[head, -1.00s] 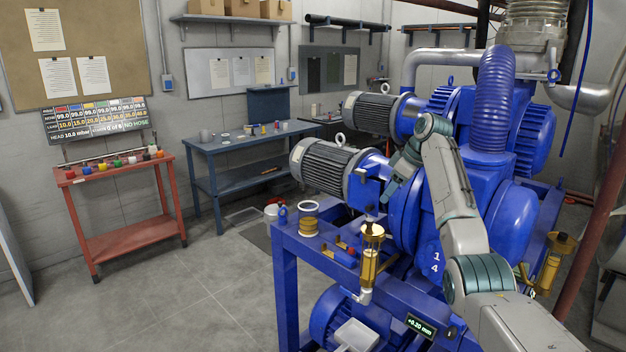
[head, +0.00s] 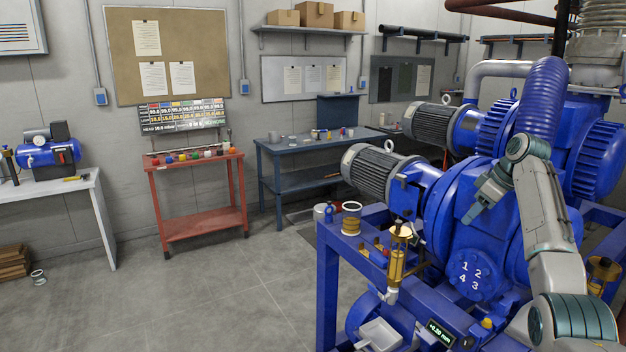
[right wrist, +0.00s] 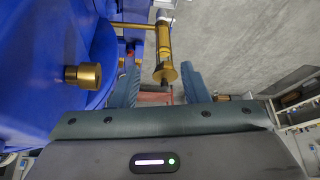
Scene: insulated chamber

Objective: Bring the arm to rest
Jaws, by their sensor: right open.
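My right arm (head: 545,215) comes in from the lower right of the head view, raised in front of the large blue pump machine (head: 440,215). Its gripper (head: 470,214) points down and left in front of the blue housing, above the face marked 1 to 4. In the right wrist view the two teal fingers (right wrist: 160,88) stand apart, with nothing seen held. A brass cylinder (right wrist: 166,72) shows between and beyond the fingers there; I cannot tell its distance. A brass knob (right wrist: 83,75) is on the blue surface at left. My left gripper is not in view.
A blue frame (head: 330,270) carries a brass-and-glass fitting (head: 397,260), a brass stack (head: 351,222) and a small display (head: 440,333). A red cart (head: 205,220), blue bench (head: 300,148) and white bench (head: 50,187) stand along the wall. The grey floor (head: 210,300) at left is open.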

